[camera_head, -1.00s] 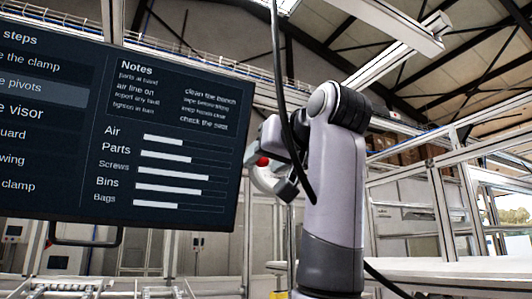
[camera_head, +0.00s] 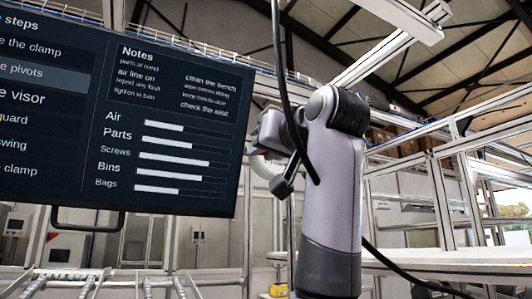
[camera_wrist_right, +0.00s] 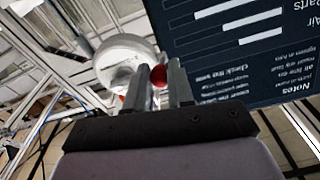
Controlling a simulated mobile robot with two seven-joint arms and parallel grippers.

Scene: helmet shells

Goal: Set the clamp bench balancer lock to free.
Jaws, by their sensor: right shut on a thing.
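The balancer (camera_wrist_right: 122,62) is a round white housing beside the screen in the right wrist view. Its lock's red knob (camera_wrist_right: 159,75) shows between the two grey fingers of my right gripper (camera_wrist_right: 163,80), which is shut on it. Another bit of red shows low on the housing, left of the fingers. In the head view my right gripper (camera_head: 265,146) is partly hidden behind my own arm and a black cable. Only a pale curved edge of the balancer (camera_head: 261,166) shows there, and the red knob is hidden. I cannot read the lock's setting. My left gripper is out of view.
A large dark screen (camera_head: 165,130) with steps and bars fills the left, close to the balancer. A black cable (camera_head: 283,80) hangs in front of my right arm. Metal frames (camera_head: 440,200) and a pale bench top (camera_head: 450,272) stand at the right. Rails (camera_head: 70,278) lie low left.

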